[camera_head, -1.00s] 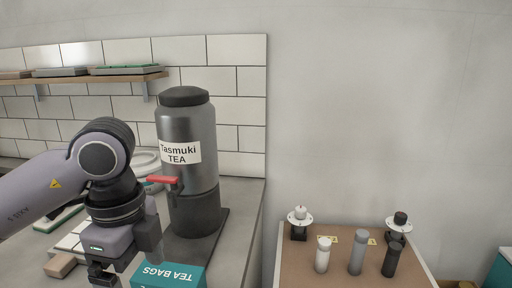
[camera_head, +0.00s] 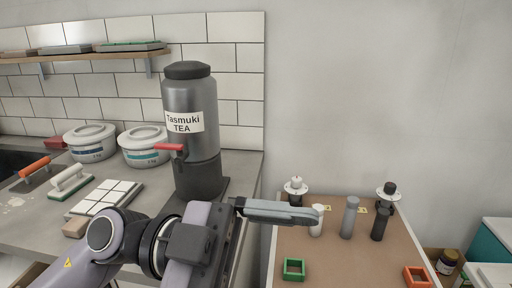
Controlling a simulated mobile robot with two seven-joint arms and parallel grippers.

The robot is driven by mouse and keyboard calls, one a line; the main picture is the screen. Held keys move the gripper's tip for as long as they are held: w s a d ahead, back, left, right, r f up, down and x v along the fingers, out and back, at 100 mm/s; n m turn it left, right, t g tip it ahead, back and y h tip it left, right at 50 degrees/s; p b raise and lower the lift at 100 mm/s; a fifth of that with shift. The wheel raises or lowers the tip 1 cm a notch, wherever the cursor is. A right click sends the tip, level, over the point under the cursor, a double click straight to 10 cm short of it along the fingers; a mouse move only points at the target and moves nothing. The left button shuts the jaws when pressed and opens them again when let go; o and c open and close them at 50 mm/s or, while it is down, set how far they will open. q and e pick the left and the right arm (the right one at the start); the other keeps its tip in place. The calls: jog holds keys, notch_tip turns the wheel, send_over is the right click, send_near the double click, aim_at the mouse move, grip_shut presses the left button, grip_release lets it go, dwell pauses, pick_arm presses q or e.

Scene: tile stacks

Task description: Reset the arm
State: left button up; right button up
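The fingertips overlap the white shaker (camera_head: 317,221) in the picture; contact cannot be told. My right gripper is not in view. The dark grey tea dispenser (camera_head: 203,105) with a red tap stands on the counter behind the arm.
White lidded tubs (camera_head: 145,147), a tile stack (camera_head: 105,197) and trowels stand on the counter (camera_head: 45,225). The brown-topped table (camera_head: 345,262) holds grey and black shakers, a green square frame (camera_head: 293,269) and an orange one (camera_head: 417,277).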

pick_arm(q)
jog(key=w+a+r+n+t+h, duration=0.15)
jog(key=w+a+n+t, duration=0.3)
jog(key=n+t, duration=0.5)
jog(key=w+a+r+n+t+h, duration=0.15)
jog(key=w+a+n+t, duration=0.35)
jog(key=t, duration=0.7)
jog(key=w+a+f+n+t+y, duration=0.4)
jog(key=a+f+n+y, duration=0.5)
jog(key=f+n+y, duration=0.6)
jog(key=s+a+f+m+g+y, duration=0.1)
jog(key=s+a+f+g+y, duration=0.1)
jog(key=f+g+y, duration=0.3)
jog(key=s+a+f+m+g+y, duration=0.1)
jog(key=s+a+f+g, duration=0.15)
jog(key=f, duration=0.45)
jog(key=s+a+f+m+g, duration=0.25)
jog(key=s+f+g, duration=0.75)
jog(key=s, duration=0.6)
jog(key=w+d+f+t+h, duration=0.2)
jog(key=w+f+t, duration=0.4)
jog(key=f, duration=0.4)
jog(key=shift+d+f+t, duration=0.15)
jog(key=shift+d+t, duration=0.25)
jog(key=shift+t, duration=0.5)
